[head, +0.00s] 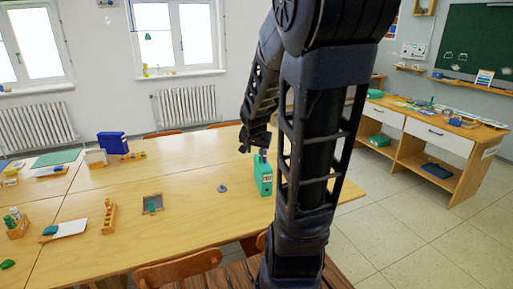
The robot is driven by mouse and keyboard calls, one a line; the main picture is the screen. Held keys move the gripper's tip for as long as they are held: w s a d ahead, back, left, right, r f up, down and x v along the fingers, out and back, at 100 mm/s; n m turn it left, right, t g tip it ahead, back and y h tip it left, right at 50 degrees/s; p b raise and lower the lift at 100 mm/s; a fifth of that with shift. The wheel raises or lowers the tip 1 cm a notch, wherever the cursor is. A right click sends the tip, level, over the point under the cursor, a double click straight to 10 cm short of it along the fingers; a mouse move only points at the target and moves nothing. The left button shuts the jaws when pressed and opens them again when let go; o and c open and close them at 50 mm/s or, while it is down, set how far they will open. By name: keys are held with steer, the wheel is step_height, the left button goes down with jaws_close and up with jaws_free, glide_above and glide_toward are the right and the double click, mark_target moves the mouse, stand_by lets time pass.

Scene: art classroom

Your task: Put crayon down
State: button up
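My gripper (254,148) hangs at the end of my arm over the right part of the long wooden table (215,215). Its fingers point down, beside and just above a green box with a white label (264,176). A small purplish piece (262,156) shows between the gripper and the top of the box. It is too small to tell whether it is a crayon or whether the fingers hold it. No crayon can be made out clearly elsewhere. My arm hides the table's right part behind it.
A small grey disc (222,188), a tray with a blue-green item (152,204) and a wooden holder (109,217) sit on the table. A blue box (113,143) stands at the back left. Chairs (178,270) line the front edge. The table's middle is mostly clear.

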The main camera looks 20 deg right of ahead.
steer(key=s+a+r+n, duration=0.2)
steer(key=s+r, duration=0.1)
steer(key=s, duration=0.2)
steer(key=s+a+r+n+y, duration=0.1)
steer(key=s+a+r+n, duration=0.1)
steer(key=s, duration=0.3)
steer(key=s+a+r+n+g+y, duration=0.1)
steer(key=s+a+r+n, duration=0.1)
steer(key=s, duration=0.4)
step_height(320, 180, up, 3)
steer(key=shift+a+f+n, duration=0.1)
steer(key=shift+a+n, duration=0.15)
steer(key=shift+n, duration=0.65)
